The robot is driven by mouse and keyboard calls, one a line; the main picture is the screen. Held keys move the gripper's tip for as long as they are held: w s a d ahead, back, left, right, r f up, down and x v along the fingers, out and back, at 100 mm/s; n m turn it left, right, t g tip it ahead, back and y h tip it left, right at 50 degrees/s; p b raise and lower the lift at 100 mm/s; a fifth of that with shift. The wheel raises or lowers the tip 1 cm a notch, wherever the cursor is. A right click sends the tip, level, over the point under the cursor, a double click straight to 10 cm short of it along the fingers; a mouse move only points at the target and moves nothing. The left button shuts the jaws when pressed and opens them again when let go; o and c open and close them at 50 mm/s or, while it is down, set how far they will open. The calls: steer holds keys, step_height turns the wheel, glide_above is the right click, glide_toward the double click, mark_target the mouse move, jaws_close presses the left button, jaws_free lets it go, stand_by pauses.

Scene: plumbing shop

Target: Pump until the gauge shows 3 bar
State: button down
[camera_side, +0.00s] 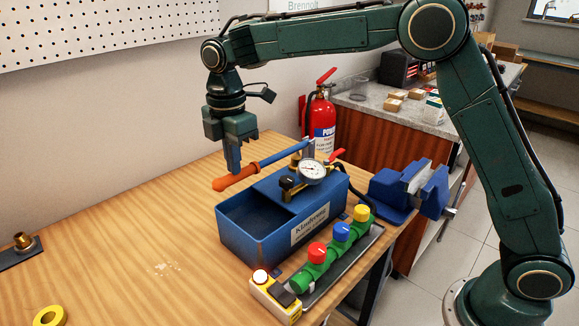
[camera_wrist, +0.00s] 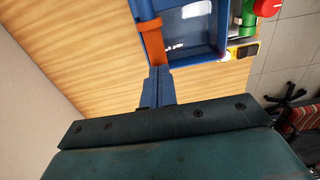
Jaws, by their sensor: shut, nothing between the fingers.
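The blue test pump (camera_side: 276,220) stands on the wooden bench, with an open tank at its left end. Its round white gauge (camera_side: 312,171) faces the side camera; the needle reading is too small to tell. The pump lever is a blue rod with an orange grip (camera_side: 236,178), reaching out to the left above the tank. My gripper (camera_side: 233,168) points down with its fingers shut at the orange grip; I cannot tell whether they touch it. In the wrist view the shut blue fingers (camera_wrist: 156,82) meet the end of the orange grip (camera_wrist: 152,42).
A green manifold (camera_side: 330,252) with red, blue and yellow knobs lies in front of the pump, beside a yellow button box (camera_side: 275,296). A blue vise (camera_side: 410,188) stands to the right, a red extinguisher (camera_side: 322,125) behind. The bench's left side is mostly clear.

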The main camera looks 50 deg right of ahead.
step_height(320, 180, up, 10)
steer(key=d, duration=0.1)
steer(key=shift+d, duration=0.25)
stand_by(0.4)
step_height(320, 180, up, 5)
steer(key=shift+f, duration=0.1)
stand_by(0.6)
